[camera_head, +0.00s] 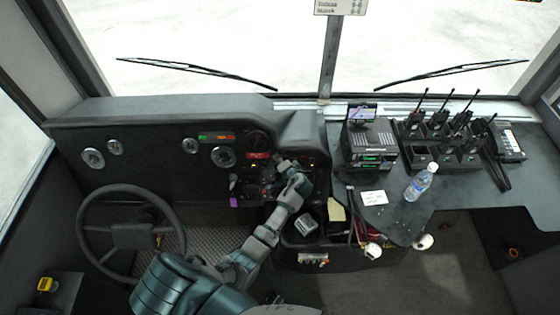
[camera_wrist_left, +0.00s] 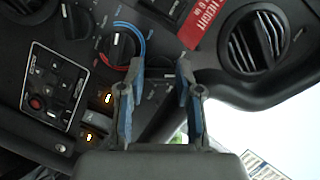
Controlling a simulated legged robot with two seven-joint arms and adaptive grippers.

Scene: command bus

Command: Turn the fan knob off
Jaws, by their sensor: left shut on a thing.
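My left gripper (camera_head: 284,164) reaches up to the dark dashboard panel right of the steering wheel. In the left wrist view its two blue-edged fingers (camera_wrist_left: 163,68) point at the panel, with a gap between them. It is shut on a dark thing, taken as the fan knob, which is hard to make out between the fingers. A round dial with a blue and red arc (camera_wrist_left: 122,45) sits just left of the left finger. My right gripper is not in view.
A round air vent (camera_wrist_left: 255,42) and a red label (camera_wrist_left: 205,22) lie right of the fingers. A switch panel with a red button (camera_wrist_left: 50,88) is at left. The steering wheel (camera_head: 86,217), radios (camera_head: 372,140) and a bottle (camera_head: 419,184) stand around the arm.

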